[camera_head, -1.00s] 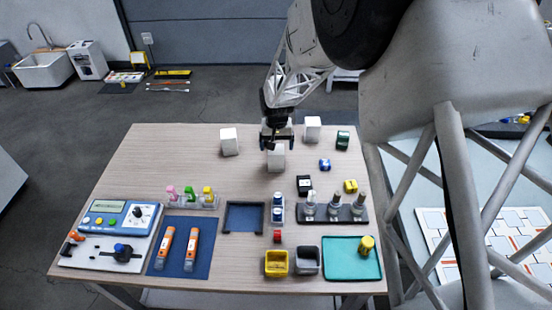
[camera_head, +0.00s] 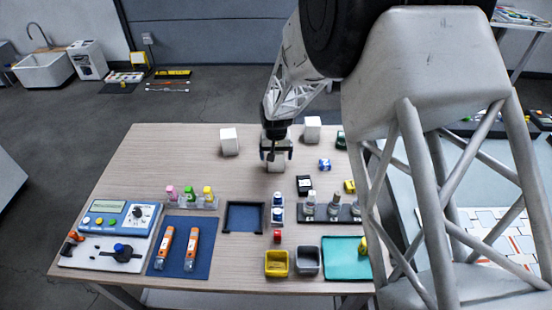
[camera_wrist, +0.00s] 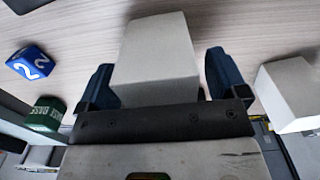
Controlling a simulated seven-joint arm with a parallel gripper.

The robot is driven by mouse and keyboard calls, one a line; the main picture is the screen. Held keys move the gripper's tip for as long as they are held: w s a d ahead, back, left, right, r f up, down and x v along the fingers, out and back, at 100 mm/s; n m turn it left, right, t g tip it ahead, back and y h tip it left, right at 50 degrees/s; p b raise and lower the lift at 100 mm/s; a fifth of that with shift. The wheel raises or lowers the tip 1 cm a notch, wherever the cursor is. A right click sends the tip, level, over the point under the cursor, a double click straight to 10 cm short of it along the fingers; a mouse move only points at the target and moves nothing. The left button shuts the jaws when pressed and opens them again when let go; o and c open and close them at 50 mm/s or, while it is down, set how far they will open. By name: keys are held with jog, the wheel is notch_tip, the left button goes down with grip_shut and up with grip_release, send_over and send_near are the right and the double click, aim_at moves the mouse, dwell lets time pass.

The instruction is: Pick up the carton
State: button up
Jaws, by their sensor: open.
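A plain white box-shaped carton (camera_head: 276,166) stands on the table under my gripper (camera_head: 275,154). My gripper is open, with its two dark fingers pointing down. In the wrist view the carton (camera_wrist: 155,55) lies between the two blue-black fingers (camera_wrist: 160,82), with a narrow gap visible on at least the right side. The fingers hide part of the carton's top in the head view. Two similar white boxes stand apart, one to the left (camera_head: 229,141) and one to the right (camera_head: 312,129).
A blue numbered cube (camera_head: 325,165) and a green block (camera_head: 341,141) are right of the carton.

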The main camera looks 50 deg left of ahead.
jog(key=c, duration=1)
jog(key=shift+r, duration=0.1)
jog(key=shift+r, duration=4.9)
